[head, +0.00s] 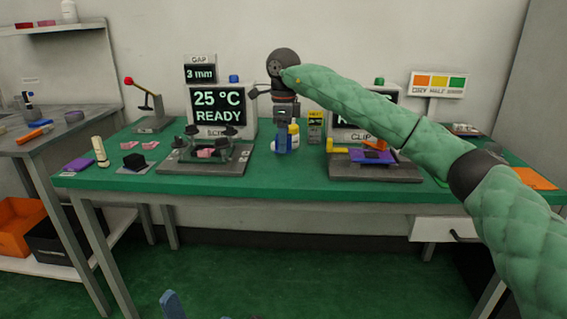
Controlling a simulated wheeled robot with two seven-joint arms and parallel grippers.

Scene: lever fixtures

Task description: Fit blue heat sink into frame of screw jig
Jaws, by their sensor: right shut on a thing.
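The screw jig (172,167) stands left of the table's middle, a dark grey base with dark posts and knobs. A pink piece (206,153) shows within its frame. My right gripper (283,135) points down, right of the jig and apart from it.
Behind the jig a screen (217,104) reads 25 °C READY. The clip fixture (400,172) at right holds a purple-blue piece (368,158) and has orange and yellow parts. A black block (134,161) and purple piece (79,164) lie at left.

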